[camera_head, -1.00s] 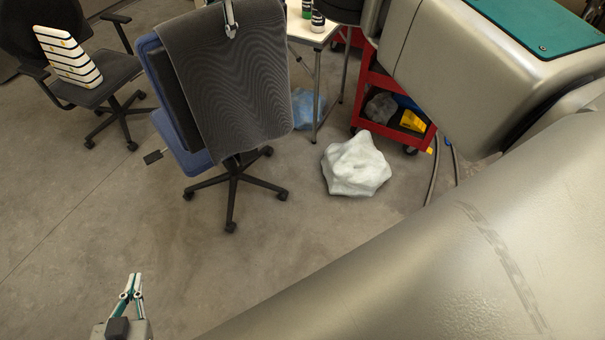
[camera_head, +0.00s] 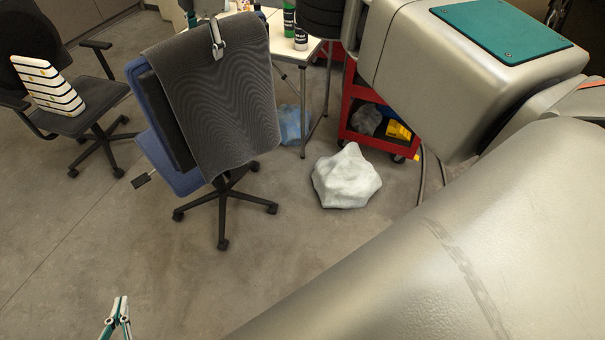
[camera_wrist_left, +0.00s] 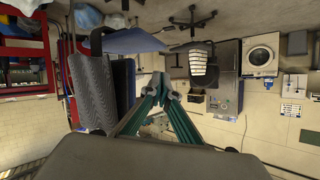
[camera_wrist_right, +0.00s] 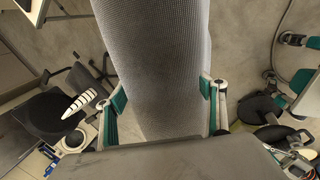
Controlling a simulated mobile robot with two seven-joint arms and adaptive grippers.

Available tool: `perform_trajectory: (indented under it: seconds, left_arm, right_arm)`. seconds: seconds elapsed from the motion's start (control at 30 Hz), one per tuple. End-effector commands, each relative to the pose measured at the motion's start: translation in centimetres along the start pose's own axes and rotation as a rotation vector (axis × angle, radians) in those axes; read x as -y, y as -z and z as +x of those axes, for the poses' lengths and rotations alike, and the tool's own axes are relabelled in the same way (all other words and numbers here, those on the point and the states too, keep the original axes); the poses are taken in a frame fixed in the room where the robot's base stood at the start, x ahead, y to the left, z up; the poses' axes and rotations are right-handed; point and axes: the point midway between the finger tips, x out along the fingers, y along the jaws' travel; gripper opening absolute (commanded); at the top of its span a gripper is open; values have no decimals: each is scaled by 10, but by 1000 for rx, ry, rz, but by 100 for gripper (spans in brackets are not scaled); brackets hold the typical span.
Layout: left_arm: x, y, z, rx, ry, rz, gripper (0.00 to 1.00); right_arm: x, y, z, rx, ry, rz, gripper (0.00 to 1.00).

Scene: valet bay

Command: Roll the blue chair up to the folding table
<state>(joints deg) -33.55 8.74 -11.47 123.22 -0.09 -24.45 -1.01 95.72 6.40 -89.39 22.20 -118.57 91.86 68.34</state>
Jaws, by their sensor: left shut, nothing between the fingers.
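The blue chair (camera_head: 168,168) stands upright on its black wheeled base in the head view, with a grey ribbed cover over its backrest. My right gripper (camera_head: 217,38) is at the top of that backrest. In the right wrist view its pads press on both sides of the grey cover (camera_wrist_right: 160,65). The folding table (camera_head: 283,48), with a white top and thin metal legs, stands behind and right of the chair, partly hidden by the backrest. My left gripper (camera_head: 121,303) is shut and empty, low at the left. The chair's blue part also shows in the left wrist view (camera_wrist_left: 125,41).
A pale lumpy bundle (camera_head: 345,180) lies on the floor right of the chair. A blue bag (camera_head: 291,124) lies under the table. A red cart (camera_head: 352,100) stands at the right. A black chair (camera_head: 78,122) with a striped cushion (camera_head: 50,88) stands left. Floor in front is clear.

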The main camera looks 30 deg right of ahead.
Motion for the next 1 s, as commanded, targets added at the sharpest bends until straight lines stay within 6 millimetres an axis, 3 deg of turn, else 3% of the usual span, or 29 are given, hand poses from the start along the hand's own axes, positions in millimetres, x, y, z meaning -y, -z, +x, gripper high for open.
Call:
perform_trajectory:
  seconds: [0.37, 1.0]
  left_arm:
    - [-2, -4, 0, 6, -3, -3, 0]
    - [-24, -57, -3, 88, -36, -47, 0]
  right_arm:
    - [4, 0, 5, -2, 10, 5, 69]
    - [5, 0, 6, -2, 13, 7, 69]
